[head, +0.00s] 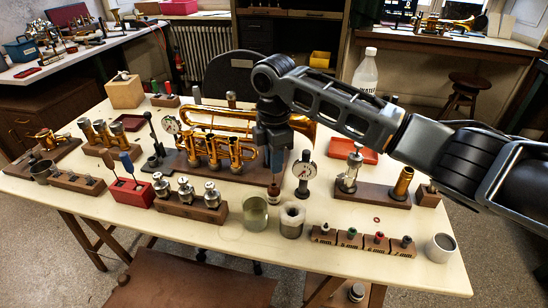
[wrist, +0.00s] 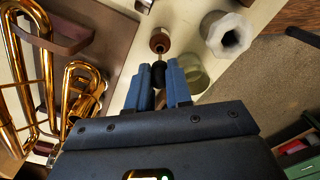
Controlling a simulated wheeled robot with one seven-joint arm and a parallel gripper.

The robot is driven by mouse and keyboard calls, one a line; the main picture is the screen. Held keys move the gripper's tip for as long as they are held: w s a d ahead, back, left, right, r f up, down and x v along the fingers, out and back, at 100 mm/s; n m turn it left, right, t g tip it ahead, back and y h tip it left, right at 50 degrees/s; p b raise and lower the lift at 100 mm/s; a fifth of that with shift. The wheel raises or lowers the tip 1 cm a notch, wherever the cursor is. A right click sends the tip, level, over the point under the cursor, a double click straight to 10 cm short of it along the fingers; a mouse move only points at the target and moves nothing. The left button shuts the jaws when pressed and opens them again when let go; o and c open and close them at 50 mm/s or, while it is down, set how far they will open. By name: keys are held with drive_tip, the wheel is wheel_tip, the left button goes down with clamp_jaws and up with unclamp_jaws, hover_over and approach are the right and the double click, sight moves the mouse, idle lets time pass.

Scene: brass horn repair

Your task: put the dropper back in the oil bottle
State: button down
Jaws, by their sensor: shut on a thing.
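A thin pale stem runs from the bulb toward the oil bottle (wrist: 159,42), a small brown bottle with a round top. The bottle (head: 273,192) stands upright on the table right below the gripper in the head view. The stem's tip lines up with the bottle's mouth; I cannot tell whether it is inside.
A brass horn (head: 222,145) lies on a wooden stand behind and left. A glass jar (head: 255,214) and a hexagonal pale pot (head: 292,220) stand in front. Wooden blocks with plugs (head: 362,241) line the front right edge.

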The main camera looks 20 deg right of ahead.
sight(274, 184)
drive_tip(key=shift+f+b, duration=0.4)
drive_tip(key=shift+f, duration=0.9)
drive_tip(key=shift+f, duration=0.35)
drive_tip(key=shift+f+b, duration=0.5)
drive_tip(key=shift+f, duration=0.5)
drive_tip(key=c, duration=1)
unclamp_jaws()
drive_tip(key=shift+o, duration=0.2)
drive_tip(key=shift+r, duration=0.1)
wheel_tip(274, 184, up, 8)
drive_tip(key=shift+f, duration=0.25)
